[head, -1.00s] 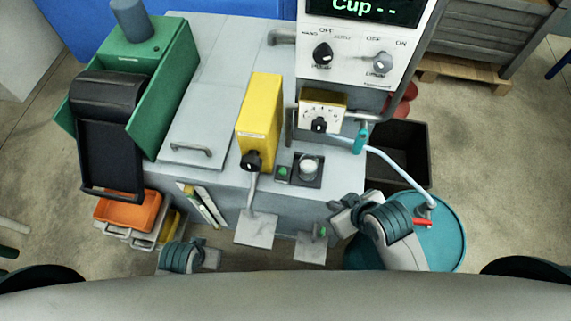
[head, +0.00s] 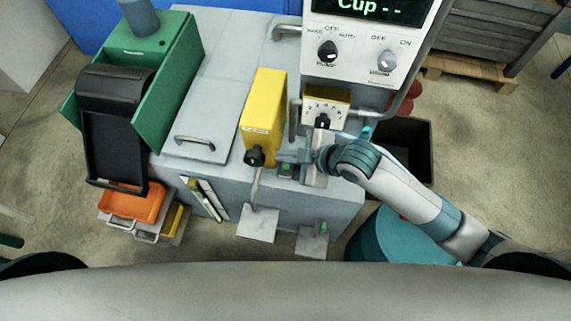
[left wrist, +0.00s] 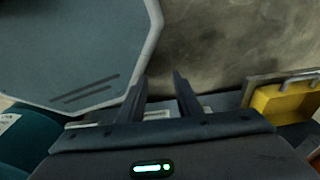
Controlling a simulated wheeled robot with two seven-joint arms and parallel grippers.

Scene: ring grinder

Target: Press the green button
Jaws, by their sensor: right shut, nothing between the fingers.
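The green button (head: 286,169) sits on a small dark block on the front part of the grey machine top, just right of the black knob of the yellow box. My right gripper (head: 283,157) is shut and empty, reaching in from the right just above the button in the head view. I cannot tell whether its fingertips touch the button. The gripper and wrist hide the dark panel with the round light knob. My left gripper (left wrist: 160,88) is open and empty in the left wrist view; it is out of the head view.
The yellow box (head: 263,105) stands close left of my right gripper. The control panel (head: 361,45) reading "Cup --" and a dial box (head: 325,105) rise behind it. A second green piece (head: 323,228) sits on a low front plate. A teal drum (head: 385,238) stands right.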

